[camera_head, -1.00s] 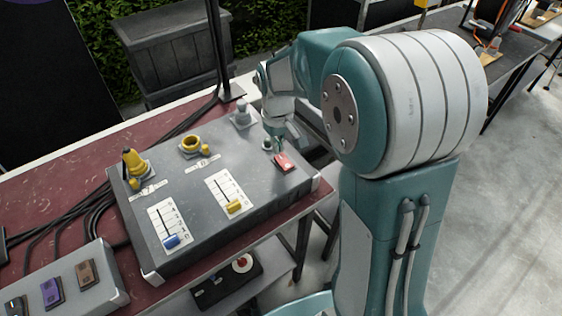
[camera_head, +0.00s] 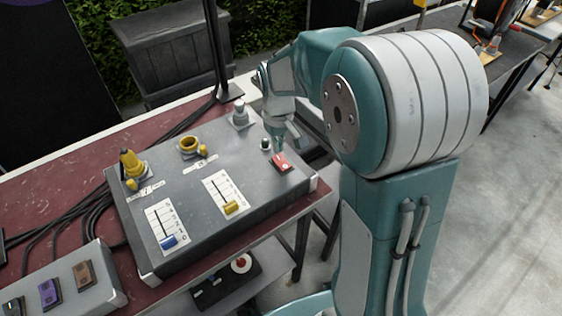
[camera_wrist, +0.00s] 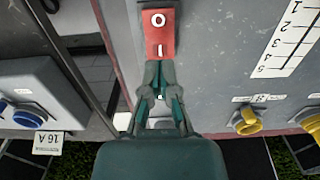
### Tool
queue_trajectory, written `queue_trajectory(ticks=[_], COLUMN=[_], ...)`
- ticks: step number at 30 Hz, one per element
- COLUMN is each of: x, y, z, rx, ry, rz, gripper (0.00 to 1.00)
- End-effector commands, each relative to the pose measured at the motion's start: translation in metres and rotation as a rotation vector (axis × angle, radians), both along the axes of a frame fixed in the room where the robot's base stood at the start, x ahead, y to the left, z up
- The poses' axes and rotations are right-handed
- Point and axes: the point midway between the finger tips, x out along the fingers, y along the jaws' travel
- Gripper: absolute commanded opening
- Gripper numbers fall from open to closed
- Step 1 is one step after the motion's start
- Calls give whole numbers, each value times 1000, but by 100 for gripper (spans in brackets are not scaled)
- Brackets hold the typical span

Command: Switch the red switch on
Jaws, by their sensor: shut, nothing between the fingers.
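The red switch (camera_head: 281,162) sits on top of the grey control box (camera_head: 232,252), near its right end. In the wrist view the red rocker switch (camera_wrist: 159,33) shows a white "O" at its far end and a white "I" at its near end. My gripper (camera_wrist: 159,66) is shut and empty, with its fingertips at the "I" end of the switch. They overlap its edge in the picture; I cannot tell whether they touch it. In the head view my gripper (camera_head: 279,145) points down just behind the switch.
A second panel with a purple switch (camera_head: 50,293) stands at lower left.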

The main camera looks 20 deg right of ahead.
Motion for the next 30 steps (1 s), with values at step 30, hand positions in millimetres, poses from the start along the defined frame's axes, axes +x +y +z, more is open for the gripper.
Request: queue_trajectory(ticks=[30], x=[0], y=[1], z=[-13], rx=[0], ry=[1], rz=[0], gripper=[0])
